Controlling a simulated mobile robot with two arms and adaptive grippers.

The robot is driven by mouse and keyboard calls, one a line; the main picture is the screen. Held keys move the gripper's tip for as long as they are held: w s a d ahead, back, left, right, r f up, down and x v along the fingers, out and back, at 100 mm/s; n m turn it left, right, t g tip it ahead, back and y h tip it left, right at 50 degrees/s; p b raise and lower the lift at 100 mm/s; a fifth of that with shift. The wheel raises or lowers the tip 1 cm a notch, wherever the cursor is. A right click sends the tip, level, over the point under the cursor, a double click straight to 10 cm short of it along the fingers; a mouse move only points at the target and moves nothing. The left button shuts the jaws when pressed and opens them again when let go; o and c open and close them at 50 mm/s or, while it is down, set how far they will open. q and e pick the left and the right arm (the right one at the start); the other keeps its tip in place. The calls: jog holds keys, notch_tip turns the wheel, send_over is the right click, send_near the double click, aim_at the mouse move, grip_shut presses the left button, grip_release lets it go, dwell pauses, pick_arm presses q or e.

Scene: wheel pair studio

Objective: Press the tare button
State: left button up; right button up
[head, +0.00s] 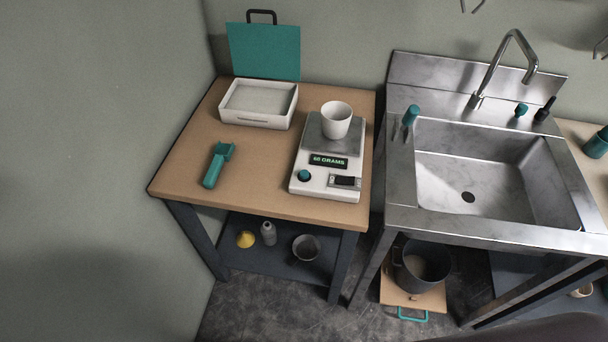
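A white scale (326,186) stands on the right part of the wooden table. A white cup (337,120) sits upright on its grey metal plate (322,143). The scale's dark display (328,162) reads "60 GRAMS" or similar in green; the first figures are small. A round teal button (304,176) is on the front left of the scale, and a dark and silver part (345,182) is on the front right. I cannot tell from a label which is the tare button. Neither of my grippers is in the head view.
A teal handheld tool (219,165) lies left of the scale on the wooden table (256,190). A steel sink (490,185) is to the right. Bare tabletop lies around the tool.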

dwell(0.4)
grip_shut()
dwell(0.4)
dwell(1.2)
